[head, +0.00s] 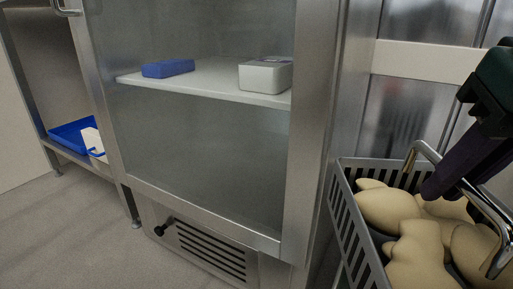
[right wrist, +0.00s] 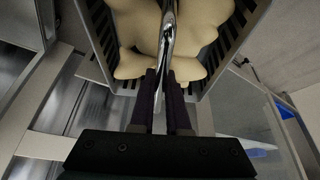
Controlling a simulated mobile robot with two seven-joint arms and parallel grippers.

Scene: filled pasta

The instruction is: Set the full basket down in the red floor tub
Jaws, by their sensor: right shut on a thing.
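The grey slatted basket (head: 348,203) is at the lower right of the head view, filled with several pale filled-pasta pieces (head: 415,254). Its metal handle (head: 484,207) arches over the pasta. My right gripper (head: 446,188) is shut on the handle from above. In the right wrist view the two dark fingers (right wrist: 167,88) close around the handle bar, with the basket (right wrist: 100,42) and pasta (right wrist: 194,27) beyond them. The basket's right side is cut off in the head view. The red floor tub is not in view. My left gripper is not in view.
A steel glass-door cabinet (head: 304,140) stands beside the basket, holding a blue box (head: 168,68) and a white box (head: 265,76) on its shelf. A blue tray (head: 68,136) sits on a low shelf at the left. The floor (head: 85,225) at lower left is clear.

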